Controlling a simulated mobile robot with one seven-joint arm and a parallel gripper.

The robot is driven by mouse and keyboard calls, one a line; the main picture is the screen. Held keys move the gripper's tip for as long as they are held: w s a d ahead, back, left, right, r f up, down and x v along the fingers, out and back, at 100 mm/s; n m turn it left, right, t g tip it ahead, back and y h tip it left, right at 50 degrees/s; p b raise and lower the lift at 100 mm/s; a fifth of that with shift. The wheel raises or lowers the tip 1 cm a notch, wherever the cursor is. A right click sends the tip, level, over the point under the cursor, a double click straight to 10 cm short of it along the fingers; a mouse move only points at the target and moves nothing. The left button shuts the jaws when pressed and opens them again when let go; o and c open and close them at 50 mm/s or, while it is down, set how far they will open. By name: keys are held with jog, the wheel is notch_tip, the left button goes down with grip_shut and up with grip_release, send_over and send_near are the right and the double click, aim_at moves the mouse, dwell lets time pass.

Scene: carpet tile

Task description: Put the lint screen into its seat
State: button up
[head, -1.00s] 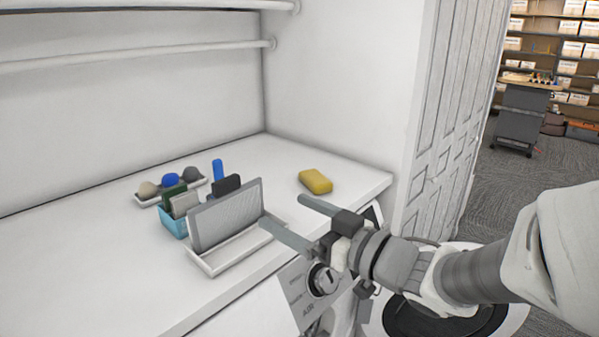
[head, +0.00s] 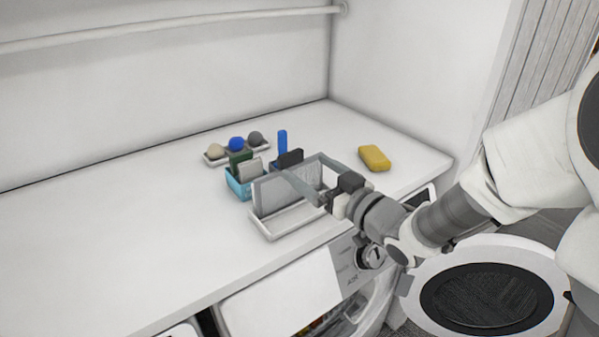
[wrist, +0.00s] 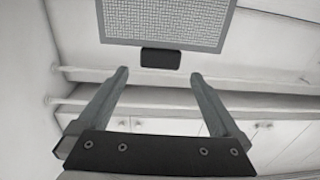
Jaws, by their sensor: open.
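The lint screen (head: 270,193) is a grey mesh panel in a frame, standing on edge in a shallow white tray (head: 285,227) on the counter. A black tab (head: 290,158) shows at the middle of its top edge. In the wrist view, the mesh (wrist: 165,22) fills the top, with the black tab (wrist: 161,58) just beyond and between the fingertips. My gripper (head: 302,164) is open and empty, its fingers reaching over the screen in the head view; it also shows in the wrist view (wrist: 160,74). I cannot make out the seat.
A teal bin (head: 238,187) with upright items and a small tray of balls (head: 215,160) stand behind and left. A blue item (head: 282,142) and a yellow sponge (head: 374,158) are nearby. The round machine door (head: 485,295) hangs open. The counter's left is clear.

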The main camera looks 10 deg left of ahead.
aim_at(293, 158)
jog(key=shift+p+x, duration=0.3)
jog(key=shift+x, duration=3.25)
grip_shut()
